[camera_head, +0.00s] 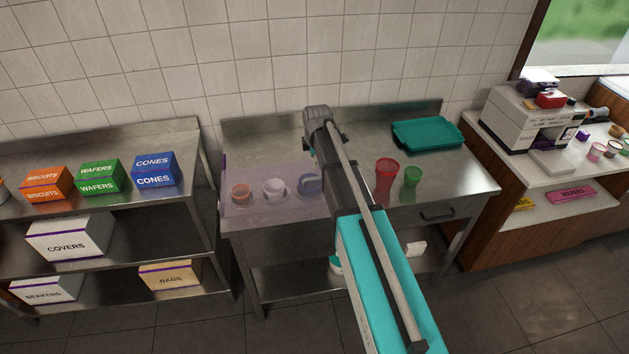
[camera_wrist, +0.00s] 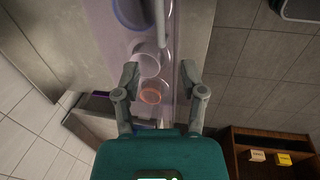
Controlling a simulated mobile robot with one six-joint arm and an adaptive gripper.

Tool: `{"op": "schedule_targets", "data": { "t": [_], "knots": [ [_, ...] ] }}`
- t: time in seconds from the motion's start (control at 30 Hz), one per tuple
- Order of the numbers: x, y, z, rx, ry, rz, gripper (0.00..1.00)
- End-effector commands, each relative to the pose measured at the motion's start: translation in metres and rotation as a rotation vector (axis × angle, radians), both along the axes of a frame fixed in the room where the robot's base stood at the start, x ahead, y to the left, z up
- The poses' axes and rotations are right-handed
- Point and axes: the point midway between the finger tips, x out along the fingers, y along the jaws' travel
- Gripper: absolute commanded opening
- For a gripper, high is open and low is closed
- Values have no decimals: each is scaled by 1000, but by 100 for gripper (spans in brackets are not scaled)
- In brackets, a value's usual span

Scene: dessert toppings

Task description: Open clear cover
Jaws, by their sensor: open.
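The clear cover (camera_head: 262,178) is a see-through, purple-tinted box on the left part of the steel table. Under it are an orange cup (camera_head: 241,193), a white cup (camera_head: 275,188) and a blue cup (camera_head: 309,183). In the wrist view, the cover (camera_wrist: 113,40) lies beyond my fingers, with a pale bar (camera_wrist: 159,20) running along it and the orange cup (camera_wrist: 151,96) between the fingers. My gripper (camera_wrist: 159,78) is open with nothing between its fingertips. In the head view my arm hides most of it. Whether it touches the cover cannot be told.
A red cup (camera_head: 387,178) and a green cup (camera_head: 412,178) stand right of my arm. A teal tray (camera_head: 427,134) lies at the back right of the table. A shelf with labelled boxes (camera_head: 153,170) stands left, and a counter with a white machine (camera_head: 520,120) right.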

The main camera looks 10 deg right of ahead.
Motion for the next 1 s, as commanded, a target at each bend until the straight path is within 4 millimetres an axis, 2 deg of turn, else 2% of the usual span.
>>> {"op": "schedule_targets", "data": {
  "t": [0.03,1.0],
  "knots": [
    [1,0,-8,0,0,0,53],
    [16,1,-83,0,-1,1,53]
  ]
}}
